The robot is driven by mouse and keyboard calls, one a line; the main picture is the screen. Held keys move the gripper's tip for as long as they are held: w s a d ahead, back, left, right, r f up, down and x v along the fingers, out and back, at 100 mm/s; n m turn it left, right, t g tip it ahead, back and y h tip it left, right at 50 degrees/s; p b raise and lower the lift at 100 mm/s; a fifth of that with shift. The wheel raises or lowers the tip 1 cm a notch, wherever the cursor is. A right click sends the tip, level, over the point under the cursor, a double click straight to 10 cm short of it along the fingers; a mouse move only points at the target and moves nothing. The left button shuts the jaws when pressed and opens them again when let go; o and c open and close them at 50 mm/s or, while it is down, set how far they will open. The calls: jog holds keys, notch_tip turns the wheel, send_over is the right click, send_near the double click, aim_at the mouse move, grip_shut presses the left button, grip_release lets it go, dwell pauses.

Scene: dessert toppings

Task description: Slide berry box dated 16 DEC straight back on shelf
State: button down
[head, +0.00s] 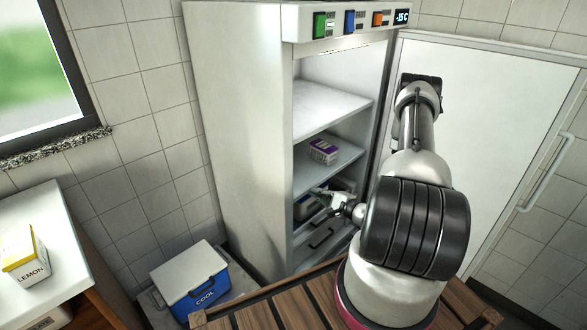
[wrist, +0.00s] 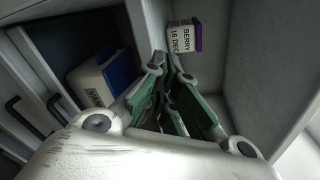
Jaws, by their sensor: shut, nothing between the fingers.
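The berry box (wrist: 183,38) is white with a purple lid, and its label reads BERRY 16 DEC in the wrist view. In the head view the purple-lidded berry box (head: 322,151) stands on the middle shelf (head: 342,160) of the open freezer, near its front. My gripper (head: 322,193) is at the freezer opening, a little below that shelf's edge in the picture. In the wrist view my gripper (wrist: 166,68) is shut and empty, with the green-padded fingers together. The box lies beyond the fingertips, apparently apart from them.
A white tub with a blue lid (wrist: 105,80) sits in the compartment below, its label only partly readable. Drawers with dark handles (head: 321,237) are beneath. The freezer's side wall (head: 240,130) and open door (head: 480,140) flank the opening. The upper shelf (head: 330,100) is empty.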

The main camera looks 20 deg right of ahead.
jog(key=w+a+r+n, duration=0.1)
jog(key=w, duration=0.3)
jog(key=w+a+r+n+t, duration=0.1)
jog(key=w+n, duration=0.1)
jog(key=w, duration=0.3)
jog(key=w+a+r+n, duration=0.1)
jog(key=w, duration=0.4)
jog(key=shift+a+r+n+t, duration=0.1)
jog(key=shift+r+n+t, duration=0.1)
jog(key=shift+n+t, duration=0.2)
jog(key=shift+w, duration=0.1)
